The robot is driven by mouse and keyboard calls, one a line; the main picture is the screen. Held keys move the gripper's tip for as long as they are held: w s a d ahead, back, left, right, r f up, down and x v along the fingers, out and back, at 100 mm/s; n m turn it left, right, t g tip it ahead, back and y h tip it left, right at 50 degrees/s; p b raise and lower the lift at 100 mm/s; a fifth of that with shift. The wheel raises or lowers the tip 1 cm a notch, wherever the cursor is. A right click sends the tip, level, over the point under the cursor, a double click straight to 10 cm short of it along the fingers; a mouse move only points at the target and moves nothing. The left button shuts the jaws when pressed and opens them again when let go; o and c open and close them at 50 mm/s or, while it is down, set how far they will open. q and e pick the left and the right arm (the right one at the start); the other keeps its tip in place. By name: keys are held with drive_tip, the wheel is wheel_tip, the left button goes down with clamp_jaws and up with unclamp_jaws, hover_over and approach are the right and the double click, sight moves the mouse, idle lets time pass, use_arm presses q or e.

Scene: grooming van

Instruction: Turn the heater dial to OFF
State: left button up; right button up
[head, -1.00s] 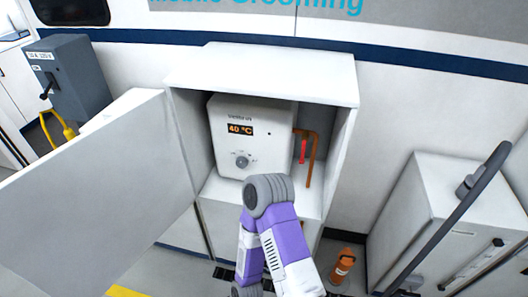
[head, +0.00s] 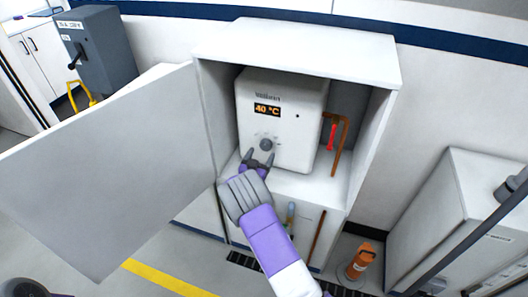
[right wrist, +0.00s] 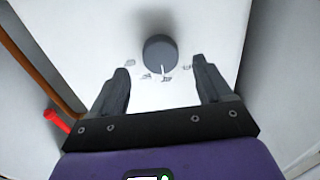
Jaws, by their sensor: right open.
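The white heater (head: 285,120) stands inside an open white cabinet and its display reads 40 °C. Its round grey dial (head: 267,145) is on the lower front. In the right wrist view the dial (right wrist: 160,54) has a white pointer line toward the picture's bottom, with small marks around it too blurred to read. My right gripper (head: 258,160) is open just in front of and below the dial, its fingers apart and empty. In the right wrist view the dial is beyond the fingertips, between their lines. My left gripper is not identifiable in view.
The cabinet door (head: 120,165) stands wide open at left. A red-handled valve (head: 332,137) and copper pipe are right of the heater. A grey switch box (head: 97,48) is at far left. An orange bottle (head: 359,262) stands on the floor at right.

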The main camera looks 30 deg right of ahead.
sight(266, 148)
drive_tip(key=shift+b+x, duration=0.3)
drive_tip(key=shift+x, duration=1.75)
drive_tip(key=shift+f, duration=0.1)
drive_tip(key=c, duration=1)
drive_tip(key=shift+n, duration=0.4)
drive_tip(key=n+p, duration=0.1)
drive_tip(key=n, duration=0.3)
drive_tip(key=shift+n, duration=0.3)
drive_tip(key=shift+n+p, duration=0.75)
drive_tip(key=shift+n, duration=1.55)
